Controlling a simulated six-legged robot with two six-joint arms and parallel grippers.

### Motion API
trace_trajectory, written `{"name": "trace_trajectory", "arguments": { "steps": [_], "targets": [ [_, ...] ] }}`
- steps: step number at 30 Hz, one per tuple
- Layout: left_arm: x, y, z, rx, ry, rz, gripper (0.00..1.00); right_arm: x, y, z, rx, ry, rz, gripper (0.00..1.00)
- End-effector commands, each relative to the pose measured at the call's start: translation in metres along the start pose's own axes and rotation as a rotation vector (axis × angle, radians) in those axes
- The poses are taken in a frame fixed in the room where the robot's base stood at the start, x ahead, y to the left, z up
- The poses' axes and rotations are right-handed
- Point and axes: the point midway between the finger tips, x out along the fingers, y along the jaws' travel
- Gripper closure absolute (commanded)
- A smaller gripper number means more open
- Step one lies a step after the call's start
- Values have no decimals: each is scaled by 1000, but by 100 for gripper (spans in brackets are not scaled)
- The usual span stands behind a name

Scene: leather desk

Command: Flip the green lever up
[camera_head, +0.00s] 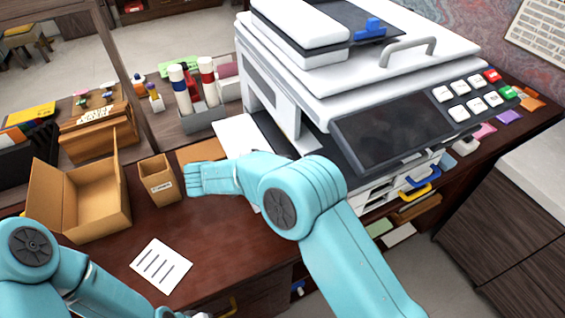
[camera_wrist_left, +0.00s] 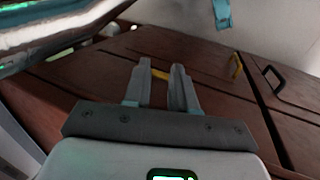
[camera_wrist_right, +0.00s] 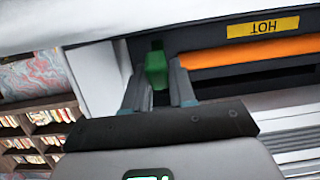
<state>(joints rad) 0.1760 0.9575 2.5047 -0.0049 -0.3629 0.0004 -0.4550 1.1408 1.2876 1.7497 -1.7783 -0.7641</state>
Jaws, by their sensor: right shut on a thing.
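The green lever (camera_wrist_right: 156,66) shows in the right wrist view, between the fingers of my right gripper (camera_wrist_right: 160,80), which is shut on it. It stands beside an orange roller (camera_wrist_right: 250,51) inside the printer, below a yellow "HOT" label (camera_wrist_right: 263,27). In the head view the lever and the right fingers are hidden; my right arm reaches across the front of the white printer (camera_head: 400,68). My left gripper (camera_wrist_left: 160,82) is open and empty in the left wrist view, in front of the brown wooden desk fronts. Its fingers do not show clearly in the head view.
On the desk (camera_head: 215,250) stand an open cardboard box (camera_head: 85,205), a small brown box (camera_head: 160,182) and a grey holder (camera_head: 203,118) with bottles. A lined paper (camera_head: 160,266) lies at the front. Yellow (camera_wrist_left: 235,66) and black (camera_wrist_left: 273,78) handles show near my left gripper.

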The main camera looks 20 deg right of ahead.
Motion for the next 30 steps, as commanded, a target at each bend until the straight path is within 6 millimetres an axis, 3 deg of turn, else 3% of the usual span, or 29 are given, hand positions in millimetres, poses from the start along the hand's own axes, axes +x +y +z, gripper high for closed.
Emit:
{"name": "trace_trajectory", "arguments": {
  "steps": [3, 12, 30],
  "targets": [
    [-19, 7, 0, 0, 0, 0, 74, 0, 1, -11, -3, -89, 2, 100],
    [-46, 16, 1, 0, 0, 0, 74, 5, 1, -18, -4, -254, 4, 100],
    [-54, 19, 1, 0, 0, 0, 74, 8, 1, -16, -5, -322, 4, 100]
  ]
}}
